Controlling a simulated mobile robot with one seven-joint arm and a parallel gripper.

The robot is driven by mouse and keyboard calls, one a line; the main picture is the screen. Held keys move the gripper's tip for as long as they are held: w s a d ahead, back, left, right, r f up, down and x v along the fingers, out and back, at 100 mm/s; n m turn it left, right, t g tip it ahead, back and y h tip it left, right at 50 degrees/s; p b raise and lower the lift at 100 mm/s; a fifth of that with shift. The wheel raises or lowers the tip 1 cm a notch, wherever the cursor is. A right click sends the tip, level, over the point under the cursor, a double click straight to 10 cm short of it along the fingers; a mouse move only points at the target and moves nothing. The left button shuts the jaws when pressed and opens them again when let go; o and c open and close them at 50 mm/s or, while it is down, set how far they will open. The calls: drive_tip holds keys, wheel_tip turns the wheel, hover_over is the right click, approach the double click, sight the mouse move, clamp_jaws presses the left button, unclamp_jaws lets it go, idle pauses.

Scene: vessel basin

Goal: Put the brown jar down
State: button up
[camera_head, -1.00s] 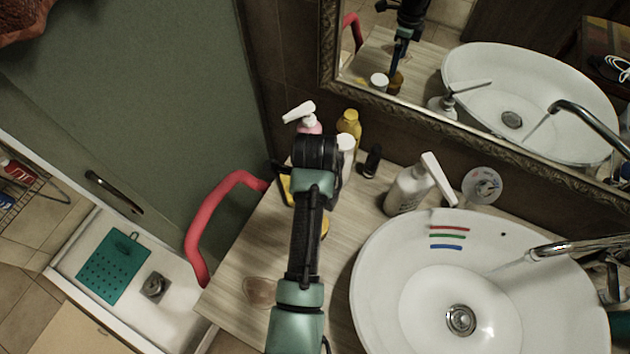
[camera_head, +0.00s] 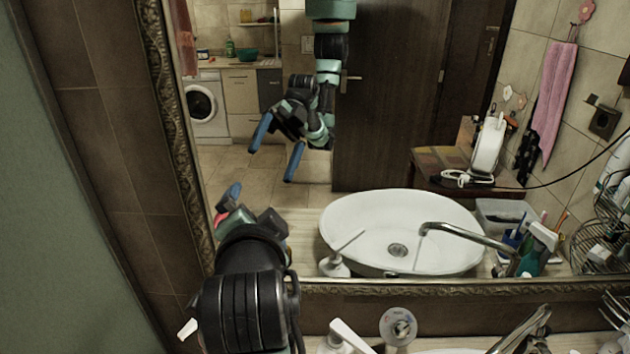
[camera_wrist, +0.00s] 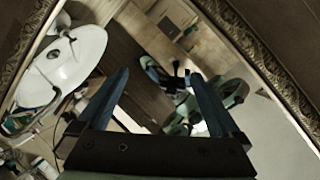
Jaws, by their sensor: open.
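The brown jar does not show in either current view. My gripper (camera_wrist: 158,76) is open, with two blue fingers apart and nothing between them in the wrist view. In the head view my gripper (camera_head: 236,200) is raised in front of the mirror, partly hidden behind my dark wrist. Its reflection shows the two fingers spread and empty.
The gilt-framed mirror (camera_head: 179,130) fills most of the head view, close to my gripper. Below it stand a white pump bottle (camera_head: 346,338), a round clear container (camera_head: 398,326) and the metal tap (camera_head: 522,332). Most of the counter is out of view.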

drive_tip(key=s+d+r+n+t, duration=0.2)
drive_tip(key=r+t, duration=0.1)
drive_tip(key=r, duration=0.6)
drive_tip(key=s+d+r+n+t, duration=0.2)
drive_tip(key=d+r+t, duration=0.15)
drive_tip(key=r, duration=0.55)
drive_tip(key=s+d+r+n+t+h, duration=0.2)
drive_tip(key=s+r+n+t, duration=0.3)
drive_tip(key=s+r, duration=0.7)
wheel_tip(320, 180, up, 3)
drive_tip(key=shift+s+d+f+t, duration=0.1)
drive_tip(key=shift+s+d+t, duration=0.3)
drive_tip(key=shift+d+t, duration=0.45)
drive_tip(key=shift+a, duration=0.2)
